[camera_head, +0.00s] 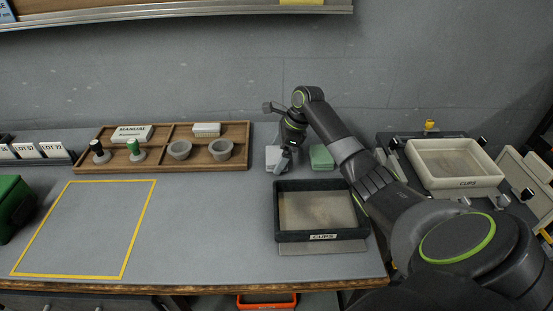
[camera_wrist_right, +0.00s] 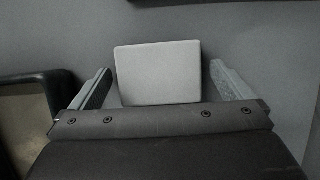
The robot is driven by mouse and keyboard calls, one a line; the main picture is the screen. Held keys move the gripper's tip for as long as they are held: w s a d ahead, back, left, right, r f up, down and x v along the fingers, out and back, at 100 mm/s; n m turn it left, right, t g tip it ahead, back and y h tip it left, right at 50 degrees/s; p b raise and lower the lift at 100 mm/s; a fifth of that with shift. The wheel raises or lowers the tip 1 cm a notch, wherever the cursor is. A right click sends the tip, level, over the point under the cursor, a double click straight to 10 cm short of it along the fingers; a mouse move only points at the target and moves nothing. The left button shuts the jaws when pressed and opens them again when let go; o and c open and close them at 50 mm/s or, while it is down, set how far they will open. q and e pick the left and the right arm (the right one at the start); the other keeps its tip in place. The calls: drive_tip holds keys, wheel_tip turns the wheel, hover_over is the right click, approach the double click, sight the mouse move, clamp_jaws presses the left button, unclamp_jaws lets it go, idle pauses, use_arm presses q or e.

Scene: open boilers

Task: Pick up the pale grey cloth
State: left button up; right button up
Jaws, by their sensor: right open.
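The pale grey cloth (camera_head: 277,157) is a folded square on the table behind the dark cups tray, partly hidden by my right gripper (camera_head: 282,160) in the head view. In the right wrist view the cloth (camera_wrist_right: 158,73) lies flat between the two spread fingers of the right gripper (camera_wrist_right: 160,88), with a gap on each side. The right gripper is open and empty, over the cloth. I cannot tell its exact height above the table. My left gripper is not in view.
A green cloth (camera_head: 321,157) lies just right of the pale one. The dark cups tray (camera_head: 320,236) stands in front. A wooden divided tray (camera_head: 245,160) with cups and stamps is to the left. A yellow-outlined area (camera_head: 85,230) of table is empty. A light cups tray (camera_head: 455,183) is at the right.

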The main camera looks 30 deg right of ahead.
sight(279, 154)
drive_tip(key=c, duration=0.9)
wheel_tip(279, 154, up, 10)
drive_tip(key=shift+p, duration=0.35)
